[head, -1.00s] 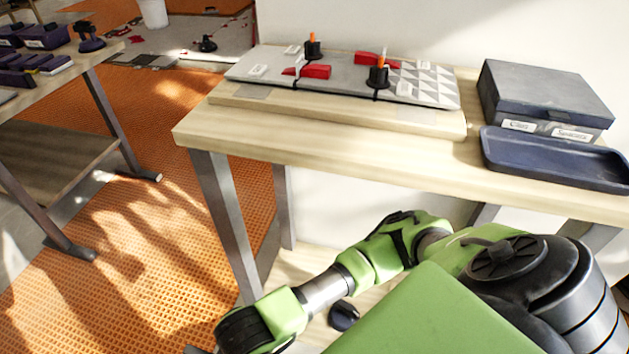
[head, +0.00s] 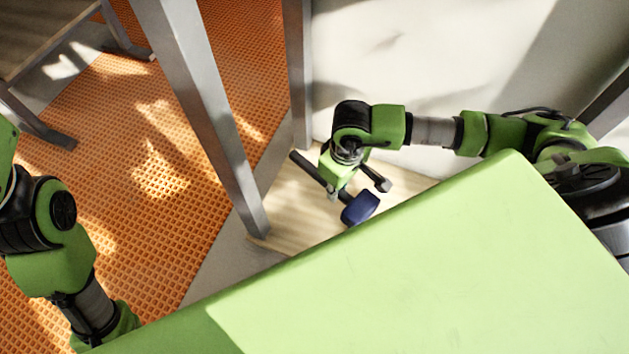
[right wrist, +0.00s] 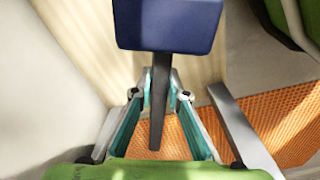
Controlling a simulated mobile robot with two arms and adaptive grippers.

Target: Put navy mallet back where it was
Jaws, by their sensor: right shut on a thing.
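The navy mallet has a blocky navy head (head: 360,208) and a dark handle (head: 305,168). In the head view it is low between the table legs, over the pale wooden lower shelf (head: 285,205). My right gripper (head: 341,190) is shut on the handle, close to the head. In the right wrist view, the mallet head (right wrist: 168,24) is at the top, and the handle runs down between the teal-lined fingers (right wrist: 160,98). I cannot tell whether the mallet touches the shelf. My left arm shows at the left edge, but its gripper is out of sight.
A grey metal table leg (head: 205,110) stands left of the mallet, with another leg (head: 298,75) behind. A white wall (head: 400,50) is at the back. The orange grid floor (head: 140,150) is open at left. My green body covers the lower right.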

